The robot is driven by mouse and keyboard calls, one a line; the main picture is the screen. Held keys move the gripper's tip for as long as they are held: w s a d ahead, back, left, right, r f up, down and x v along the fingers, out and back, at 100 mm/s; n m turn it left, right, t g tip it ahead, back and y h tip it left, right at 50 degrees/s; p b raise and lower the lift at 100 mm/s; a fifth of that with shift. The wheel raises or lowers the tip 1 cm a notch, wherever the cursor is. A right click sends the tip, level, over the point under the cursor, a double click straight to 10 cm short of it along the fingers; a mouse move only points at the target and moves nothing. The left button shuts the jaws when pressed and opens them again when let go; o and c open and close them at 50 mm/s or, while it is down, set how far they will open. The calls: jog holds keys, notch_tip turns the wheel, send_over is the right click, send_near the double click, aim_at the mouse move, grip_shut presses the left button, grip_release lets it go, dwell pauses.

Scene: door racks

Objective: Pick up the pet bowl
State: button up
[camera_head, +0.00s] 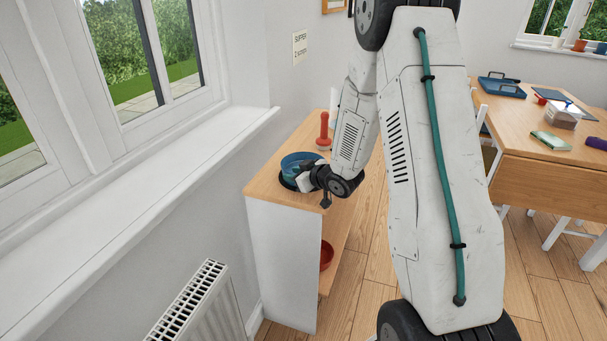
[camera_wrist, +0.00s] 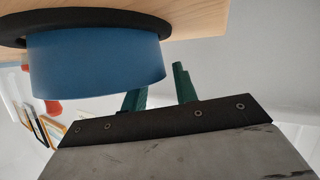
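The pet bowl (camera_head: 299,161) is blue and stands upright on a round black mat (camera_head: 287,181) on the wooden top of a low white shelf unit. It fills the upper left of the wrist view (camera_wrist: 95,65), which looks upside down. My gripper (camera_wrist: 158,88) is at the bowl's rim, with its two green fingers apart. The near wall of the bowl partly covers one fingertip, and the other finger shows clear of the bowl's side. I cannot tell whether either finger touches it. In the head view my wrist hides part of the bowl and the fingertips.
A red-orange object (camera_head: 323,133) stands behind the bowl on the shelf top (camera_head: 268,186). A red bowl (camera_head: 326,254) is on the lower shelf. A window sill (camera_head: 140,190) and radiator (camera_head: 190,305) are at left. A wooden table (camera_head: 520,125) with several objects stands at right.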

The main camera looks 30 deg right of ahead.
jog(key=shift+w+a+f, duration=0.1)
jog(key=shift+w+f, duration=0.1)
jog(key=shift+w, duration=0.25)
jog(key=shift+c, duration=0.3)
grip_shut()
